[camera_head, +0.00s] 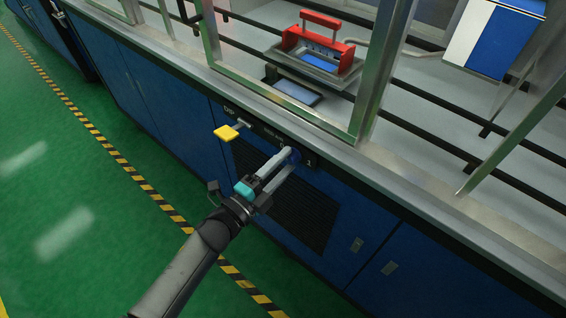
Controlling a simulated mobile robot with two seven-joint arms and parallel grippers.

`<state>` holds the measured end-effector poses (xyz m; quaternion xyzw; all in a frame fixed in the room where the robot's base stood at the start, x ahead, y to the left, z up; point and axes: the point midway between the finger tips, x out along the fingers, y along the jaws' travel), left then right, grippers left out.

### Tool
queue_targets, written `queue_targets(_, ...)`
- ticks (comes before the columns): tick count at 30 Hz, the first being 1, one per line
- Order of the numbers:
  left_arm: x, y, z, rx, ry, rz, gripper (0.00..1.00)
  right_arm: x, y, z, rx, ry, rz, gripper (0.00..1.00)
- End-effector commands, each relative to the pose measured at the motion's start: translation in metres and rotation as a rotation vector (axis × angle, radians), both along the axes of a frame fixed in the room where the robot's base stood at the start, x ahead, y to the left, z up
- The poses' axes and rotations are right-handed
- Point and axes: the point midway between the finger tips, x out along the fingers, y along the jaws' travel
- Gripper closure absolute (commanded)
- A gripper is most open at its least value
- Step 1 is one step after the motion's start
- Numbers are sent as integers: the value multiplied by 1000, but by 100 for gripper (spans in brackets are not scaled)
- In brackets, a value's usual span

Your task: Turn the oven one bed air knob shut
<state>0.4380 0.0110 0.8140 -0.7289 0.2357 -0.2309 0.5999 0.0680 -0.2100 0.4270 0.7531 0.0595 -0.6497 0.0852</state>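A small dark-blue round knob (296,155) sits on the dark control strip along the top of the blue cabinet front. It is mostly hidden behind my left gripper's fingertips. My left gripper (287,160) reaches up from the bottom left, with its two grey fingers apart and their tips at the knob, seemingly on either side of it. I cannot tell whether they press on it. The knob's turn angle is not readable. My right gripper is not in view.
A yellow lever handle (227,133) sticks out left of the knob. A vent grille (290,205) lies below. Above are a metal-edged worktop (400,190), frame posts and a red-handled tray (318,50). The green floor (70,180) at left is clear.

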Motion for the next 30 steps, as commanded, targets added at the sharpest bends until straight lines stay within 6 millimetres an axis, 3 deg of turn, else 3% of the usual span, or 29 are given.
queue_targets(4,0,0,0,1,-1,0,32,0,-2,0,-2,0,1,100)
queue_targets(17,-3,3,0,2,0,1,32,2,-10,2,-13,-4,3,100)
queue_targets(23,-25,20,-2,3,3,1,32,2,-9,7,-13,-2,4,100)
queue_targets(30,-67,53,-5,4,4,1,32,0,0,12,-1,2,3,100)
